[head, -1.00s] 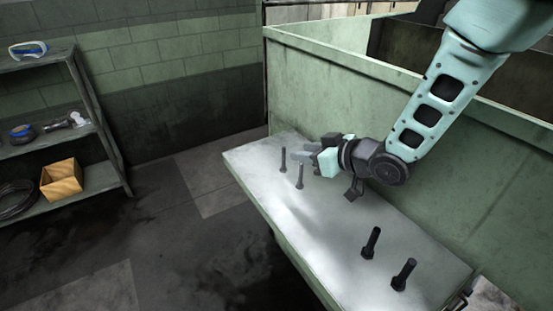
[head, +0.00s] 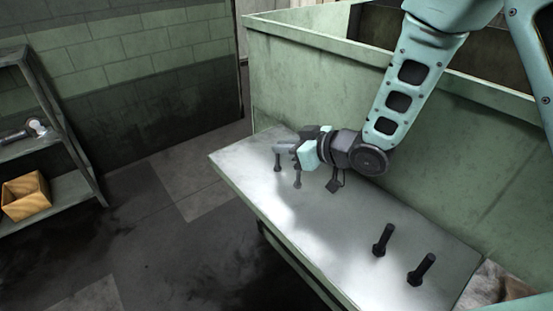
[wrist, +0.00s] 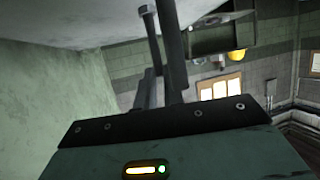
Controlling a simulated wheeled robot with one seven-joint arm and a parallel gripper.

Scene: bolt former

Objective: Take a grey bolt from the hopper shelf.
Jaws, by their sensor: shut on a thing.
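Two grey bolts stand on the far left part of the pale hopper shelf (head: 225,163). One is the farther grey bolt (head: 277,164); the other is the nearer grey bolt (head: 297,180). My gripper (head: 284,147) is low over the shelf from the right and shut on a grey bolt, apparently the nearer one. Its fingers hide the upper parts of both bolts.
The green hopper wall (head: 300,85) rises behind the shelf. A rack (head: 75,178) with a yellow box (head: 27,197) stands at the left. The shelf's middle is clear.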

